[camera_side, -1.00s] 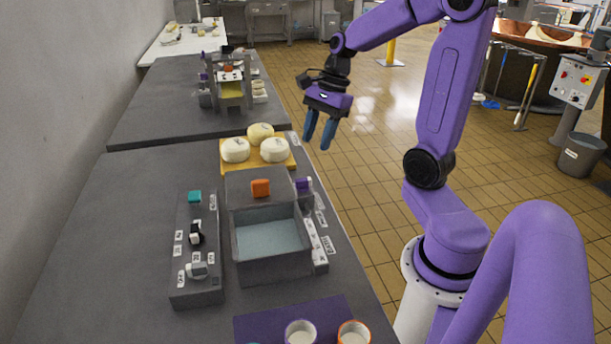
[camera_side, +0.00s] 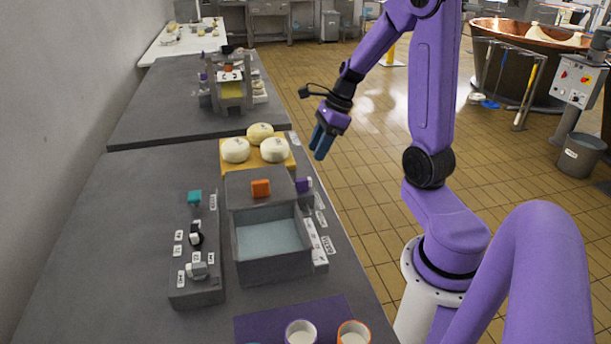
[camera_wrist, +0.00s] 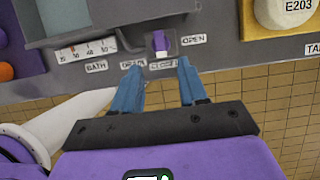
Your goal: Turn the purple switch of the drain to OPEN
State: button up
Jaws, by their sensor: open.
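The purple switch (camera_side: 303,185) of the drain sits on the right side of the grey basin block (camera_side: 258,187). In the wrist view the switch (camera_wrist: 160,42) is purple with a white part, and shows beyond and between my fingertips. An OPEN label (camera_wrist: 193,39) lies just right of it. Labels below it, one starting "DRA" and one that seems to read CLOSED, are partly covered by my fingers. My gripper (camera_side: 320,155) has blue fingers and hangs in the air to the right of and above the switch, apart from it. In the wrist view my gripper (camera_wrist: 159,68) is open and empty.
A yellow board (camera_side: 291,164) with white cheeses lies behind the basin. A panel (camera_side: 183,260) with small switches stands left of it. A purple mat (camera_side: 270,325) with cups lies in front. Open floor is right of the counter.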

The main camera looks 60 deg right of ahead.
aim_at(304, 179)
jog(key=x, duration=0.9)
jog(key=shift+f, duration=0.2)
grip_shut()
